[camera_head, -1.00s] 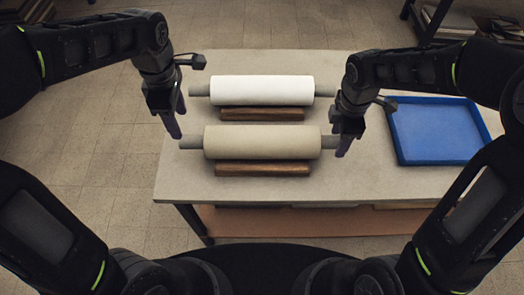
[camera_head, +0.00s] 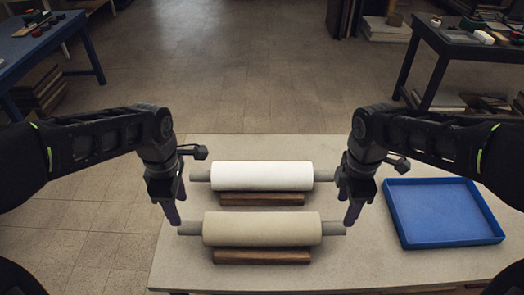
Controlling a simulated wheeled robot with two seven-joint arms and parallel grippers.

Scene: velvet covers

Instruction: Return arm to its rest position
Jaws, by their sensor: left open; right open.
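My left gripper (camera_head: 173,208) is open and points down near the left grey end of the beige roller, with nothing seen between its fingers. My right gripper (camera_head: 349,210) is open and points down near that roller's right end. The beige roller (camera_head: 262,229) rests across a brown wooden block (camera_head: 262,257) at the front of the table. A white roller (camera_head: 262,176) rests on another wooden block (camera_head: 262,199) behind it. Whether the fingertips touch the grey ends is hard to tell.
The pale table (camera_head: 400,262) carries a blue tray (camera_head: 441,213) on the right, which looks empty. A blue table (camera_head: 40,50) stands at the far left and a dark table (camera_head: 455,45) with items at the far right. Open floor (camera_head: 220,80) lies behind the work table.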

